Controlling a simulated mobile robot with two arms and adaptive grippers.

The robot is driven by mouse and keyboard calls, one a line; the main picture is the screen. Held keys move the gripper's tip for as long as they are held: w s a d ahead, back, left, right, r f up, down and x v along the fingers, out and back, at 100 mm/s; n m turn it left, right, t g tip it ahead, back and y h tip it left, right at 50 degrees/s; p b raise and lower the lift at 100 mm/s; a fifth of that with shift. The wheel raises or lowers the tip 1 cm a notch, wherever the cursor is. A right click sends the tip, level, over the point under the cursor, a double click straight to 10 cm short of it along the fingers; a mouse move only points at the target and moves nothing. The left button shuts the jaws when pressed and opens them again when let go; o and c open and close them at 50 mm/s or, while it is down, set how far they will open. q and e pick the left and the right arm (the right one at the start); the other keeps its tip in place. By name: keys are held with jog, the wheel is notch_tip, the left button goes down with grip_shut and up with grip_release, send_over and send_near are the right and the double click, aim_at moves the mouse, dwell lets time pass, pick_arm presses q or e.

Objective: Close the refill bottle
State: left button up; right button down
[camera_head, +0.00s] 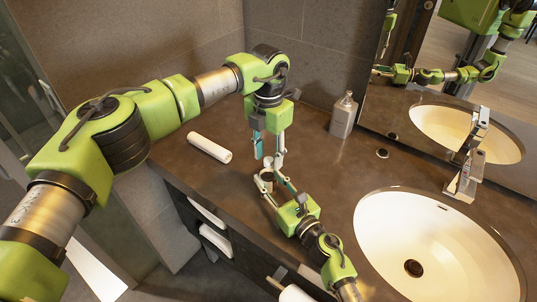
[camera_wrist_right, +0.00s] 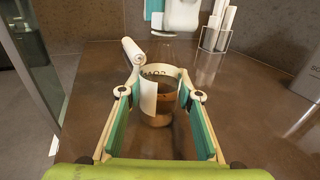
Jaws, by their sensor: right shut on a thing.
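The refill bottle (camera_wrist_right: 158,98) is a small open-topped brown cylinder with a pale label, standing on the dark counter. No lid can be clearly made out.
A white rolled towel (camera_head: 210,148) lies left of the grippers. A grey dispenser bottle (camera_head: 343,116) stands near the wall. The sink (camera_head: 430,250) and faucet (camera_head: 467,165) are on the right. A wire holder with white items (camera_wrist_right: 218,32) shows in the right wrist view.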

pick_arm(q)
notch_tip(320, 180, up, 12)
dwell(0.4)
jog(key=shift+f, duration=0.1)
pick_arm(e)
jog(key=c, duration=1.4)
grip_release()
jog(key=v, duration=1.2)
jog(key=shift+s, duration=0.1)
